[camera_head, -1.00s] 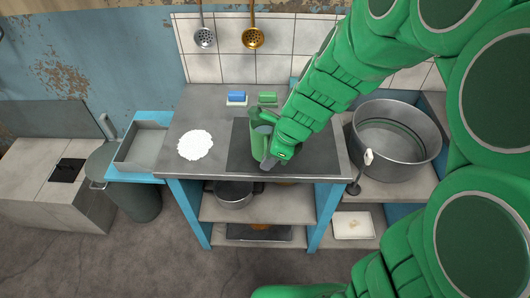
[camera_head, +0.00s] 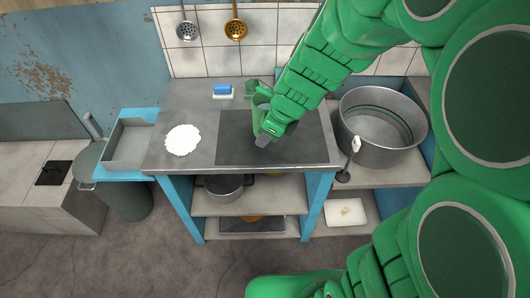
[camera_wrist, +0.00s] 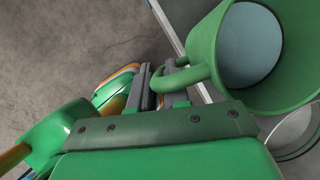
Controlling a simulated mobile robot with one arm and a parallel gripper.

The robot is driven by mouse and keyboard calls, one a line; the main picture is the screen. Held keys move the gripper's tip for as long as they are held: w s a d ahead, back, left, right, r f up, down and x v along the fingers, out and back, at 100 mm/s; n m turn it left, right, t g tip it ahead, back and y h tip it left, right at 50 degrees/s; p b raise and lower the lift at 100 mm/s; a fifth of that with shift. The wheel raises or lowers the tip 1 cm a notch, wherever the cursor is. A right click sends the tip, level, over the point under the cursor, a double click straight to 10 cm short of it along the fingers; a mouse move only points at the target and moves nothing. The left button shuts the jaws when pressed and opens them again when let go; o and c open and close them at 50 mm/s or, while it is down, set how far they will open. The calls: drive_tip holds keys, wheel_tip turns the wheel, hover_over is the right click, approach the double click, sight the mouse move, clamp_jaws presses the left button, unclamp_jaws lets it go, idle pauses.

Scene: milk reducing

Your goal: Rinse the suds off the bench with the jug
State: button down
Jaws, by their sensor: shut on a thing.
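In the wrist view the jug (camera_wrist: 224,55) has pale blue liquid inside. My gripper (camera_head: 263,139) is shut on the jug's handle; the gripper's fingers (camera_wrist: 163,92) show around it in the wrist view. I cannot tell the jug's exact height above the bench. The suds (camera_head: 182,140) are a white patch on the left of the grey bench (camera_head: 188,97), left of the jug and apart from it.
A dark mat (camera_head: 300,143) lies on the bench. A grey trough (camera_head: 128,144) adjoins on the left, with a bin (camera_head: 125,196) below. A large metal pot (camera_head: 381,127) stands on the right. Ladles (camera_head: 236,29) hang behind.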

drive_tip(key=w+a+m+t+h, duration=0.15)
drive_tip(key=w+a+m, duration=0.35)
drive_tip(key=w+a, duration=0.9)
drive_tip(key=s+a+f, duration=0.2)
drive_tip(key=a, duration=0.9)
drive_tip(key=s+a+f+m, duration=0.1)
drive_tip(key=s+a+f, duration=0.2)
drive_tip(key=a, duration=0.9)
drive_tip(key=shift+s+f, duration=0.15)
drive_tip(key=shift+f, duration=0.2)
drive_tip(key=shift+f+t, duration=0.1)
drive_tip(key=shift+t, duration=0.15)
